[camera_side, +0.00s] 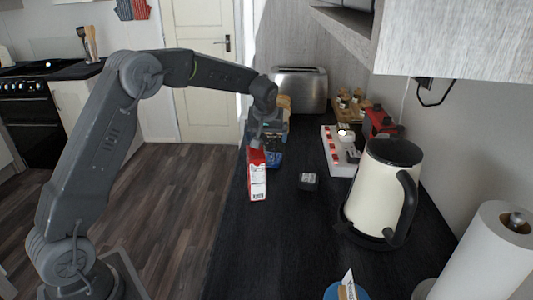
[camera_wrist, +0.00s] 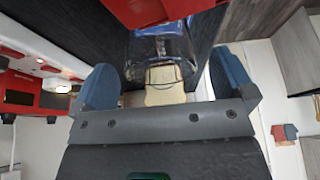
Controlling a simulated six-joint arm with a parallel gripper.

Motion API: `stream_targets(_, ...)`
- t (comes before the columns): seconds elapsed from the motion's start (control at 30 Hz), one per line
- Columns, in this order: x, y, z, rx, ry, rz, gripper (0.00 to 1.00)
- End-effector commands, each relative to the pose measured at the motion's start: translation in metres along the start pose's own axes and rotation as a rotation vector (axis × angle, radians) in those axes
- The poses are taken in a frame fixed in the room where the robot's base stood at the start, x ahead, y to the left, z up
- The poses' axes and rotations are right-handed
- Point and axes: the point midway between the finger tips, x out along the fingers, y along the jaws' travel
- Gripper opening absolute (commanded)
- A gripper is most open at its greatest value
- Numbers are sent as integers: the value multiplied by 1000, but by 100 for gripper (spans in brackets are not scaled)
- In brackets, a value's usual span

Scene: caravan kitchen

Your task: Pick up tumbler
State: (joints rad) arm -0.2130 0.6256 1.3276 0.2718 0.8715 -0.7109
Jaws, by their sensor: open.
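The tumbler (camera_wrist: 162,48) looks like a clear, bluish glass in the wrist view. It stands between and just beyond the two blue fingertips of my gripper (camera_wrist: 163,82), with a pale tan thing showing through or behind it. My gripper is open, with a finger on each side and no clear contact. In the side view my gripper (camera_side: 268,137) is low over the counter behind a red and white carton (camera_side: 257,180). A blue patch beside the carton there may be the tumbler, but the carton and gripper hide most of it.
The red carton (camera_wrist: 150,10) is close beyond the tumbler. A toaster (camera_side: 300,88) stands behind. A white and red power strip (camera_side: 335,155), a small dark cube (camera_side: 308,182) and a cream kettle (camera_side: 380,190) are to the right. The front counter (camera_side: 270,245) is mostly clear.

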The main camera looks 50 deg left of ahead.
Motion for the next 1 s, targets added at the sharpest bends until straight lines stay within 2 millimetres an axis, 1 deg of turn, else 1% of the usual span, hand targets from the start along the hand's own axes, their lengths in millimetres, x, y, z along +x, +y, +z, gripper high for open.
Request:
stream_targets(0.07, 6, 0, 0, -1, 0, 0, 100)
stream_targets(0.27, 5, 0, 0, -1, 1, 1, 99)
stream_targets(1.0, 5, 0, 0, 0, 1, 0, 28)
